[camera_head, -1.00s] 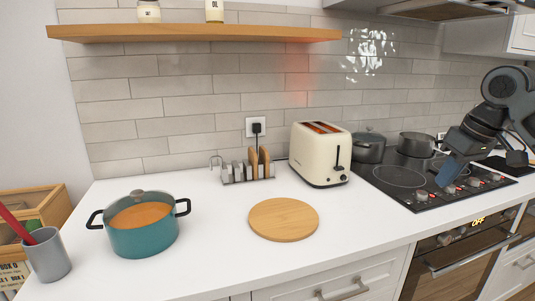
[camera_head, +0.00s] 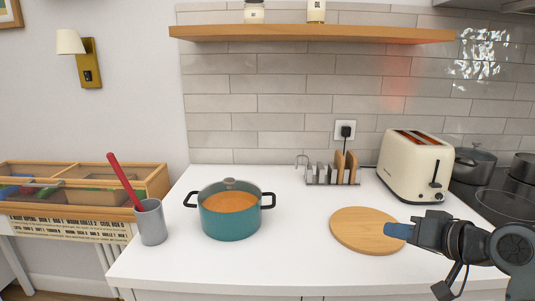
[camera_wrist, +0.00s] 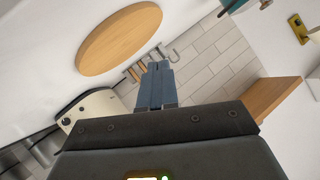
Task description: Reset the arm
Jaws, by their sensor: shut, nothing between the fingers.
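My gripper (camera_head: 399,231) is at the right of the head view, over the counter's right part. Its blue fingers point left and overlap the right edge of the round wooden board (camera_head: 362,230) in the picture. In the wrist view the fingers (camera_wrist: 155,82) are together with nothing between them. My arm comes in from the right edge of the head view.
A teal pot (camera_head: 230,218) and a grey cup (camera_head: 151,221) with a red-handled utensil stand on the left of the counter. A toast rack (camera_head: 332,172) and cream toaster (camera_head: 415,168) stand at the back. A wooden shelf (camera_head: 310,34) hangs above. The counter's front middle is clear.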

